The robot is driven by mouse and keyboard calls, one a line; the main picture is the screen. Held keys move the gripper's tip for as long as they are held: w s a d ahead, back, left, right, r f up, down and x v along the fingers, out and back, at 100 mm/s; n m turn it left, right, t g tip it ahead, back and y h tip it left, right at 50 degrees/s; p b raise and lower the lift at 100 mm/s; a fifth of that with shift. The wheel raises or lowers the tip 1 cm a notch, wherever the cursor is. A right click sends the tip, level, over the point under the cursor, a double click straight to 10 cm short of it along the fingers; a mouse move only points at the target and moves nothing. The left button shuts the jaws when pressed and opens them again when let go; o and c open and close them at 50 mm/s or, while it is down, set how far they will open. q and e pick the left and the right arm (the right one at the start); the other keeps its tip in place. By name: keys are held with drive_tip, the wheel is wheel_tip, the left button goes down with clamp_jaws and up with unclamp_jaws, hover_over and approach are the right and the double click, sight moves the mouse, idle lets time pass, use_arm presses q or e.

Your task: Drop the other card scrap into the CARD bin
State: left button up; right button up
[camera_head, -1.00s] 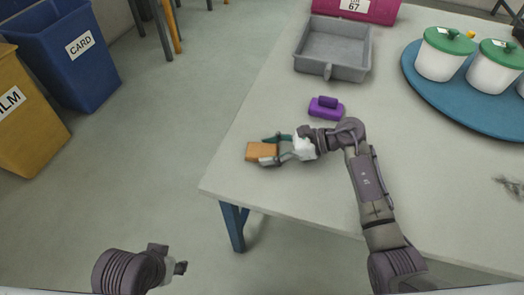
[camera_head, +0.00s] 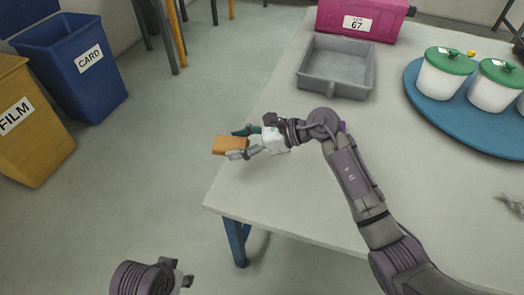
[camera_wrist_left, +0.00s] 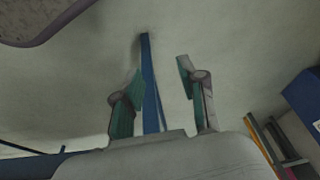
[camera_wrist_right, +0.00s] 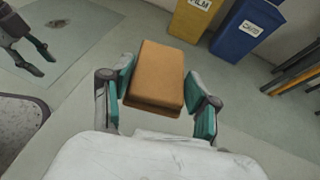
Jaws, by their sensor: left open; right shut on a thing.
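My right gripper (camera_head: 242,145) is shut on an orange-brown card scrap (camera_head: 230,146), a small block, held in the air by the table's left edge. The scrap also shows between the fingers in the right wrist view (camera_wrist_right: 156,78). The blue CARD bin (camera_head: 80,75) stands on the floor at the upper left, apart from the scrap; it also shows in the right wrist view (camera_wrist_right: 247,30). My left gripper (camera_wrist_left: 165,88) is open and empty over the floor; in the head view it is low at the left (camera_head: 185,280).
A yellow FILM bin (camera_head: 30,130) stands beside the CARD bin. The table (camera_head: 290,185) bears a grey tray (camera_head: 335,68), a magenta box (camera_head: 365,18) and a blue round tray (camera_head: 440,115) with white, green-lidded pots. Floor between table and bins is clear.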

sight(226, 143)
drive_tip(key=shift+w+a+r, duration=0.1)
drive_tip(key=shift+a+r, duration=0.4)
drive_tip(key=shift+a, duration=0.3)
drive_tip(key=shift+a+r, duration=0.45)
drive_tip(key=shift+a, duration=0.35)
